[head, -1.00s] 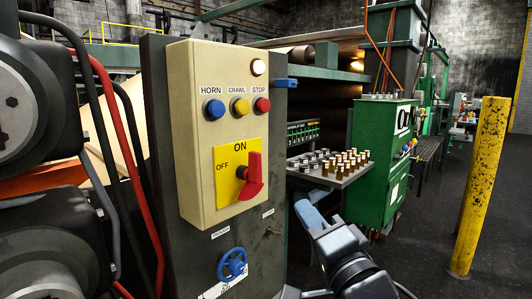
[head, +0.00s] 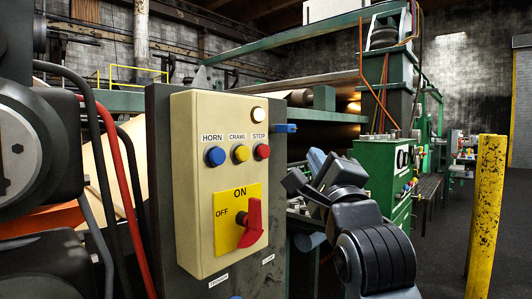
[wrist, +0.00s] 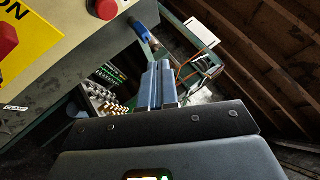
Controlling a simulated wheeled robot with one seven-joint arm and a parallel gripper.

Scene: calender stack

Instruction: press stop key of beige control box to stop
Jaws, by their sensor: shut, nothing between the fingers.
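The beige control box (head: 184,180) is mounted on a dark upright panel. The red stop key (head: 262,152) is at the right end of its button row, under the STOP label. A round lamp (head: 259,114) above it is lit pale. The stop key also shows in the wrist view (wrist: 103,8), at the top edge. My gripper (head: 311,162) is right of the box, apart from it, at about the height of the stop key. In the wrist view my gripper (wrist: 159,64) has its two fingers together, with nothing between them.
Blue horn (head: 215,156) and yellow crawl (head: 241,153) buttons sit left of the stop key. A red rotary switch (head: 252,222) is below. A blue handle (head: 285,128) juts out right of the panel. A yellow post (head: 487,215) stands at the far right.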

